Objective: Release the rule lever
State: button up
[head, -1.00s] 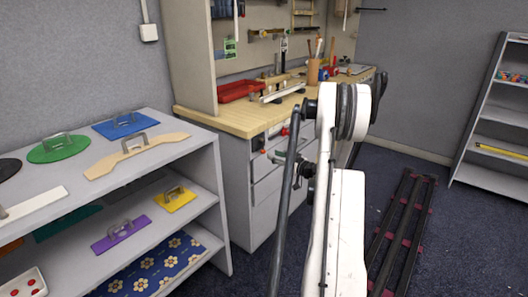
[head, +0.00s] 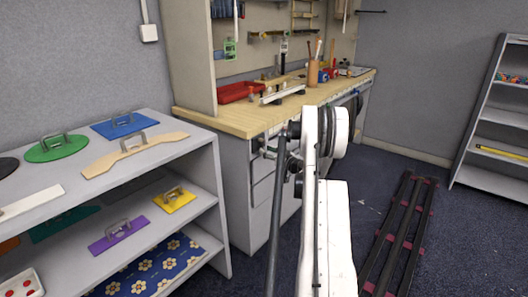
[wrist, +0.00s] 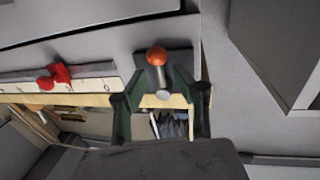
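In the wrist view a lever with an orange ball end (wrist: 157,57) and a short metal shaft stands out from a dark plate on the bench's front edge. My gripper (wrist: 160,76) has its two dark green fingers on either side of the lever. The fingers are apart, and I see a gap between them and the shaft. A pale rule strip (wrist: 95,84) with markings runs left from there, with a red knob (wrist: 55,76) on it. In the head view my arm hides most of the gripper and the lever.
The wooden workbench (head: 238,117) carries a red tray (head: 239,92) and tools. Dark rails (head: 400,235) lie on the floor at the right. Another shelf (head: 480,175) stands at the far right.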

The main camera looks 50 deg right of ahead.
jog(key=shift+x, duration=1.2)
jog(key=shift+c, duration=0.5)
grip_shut()
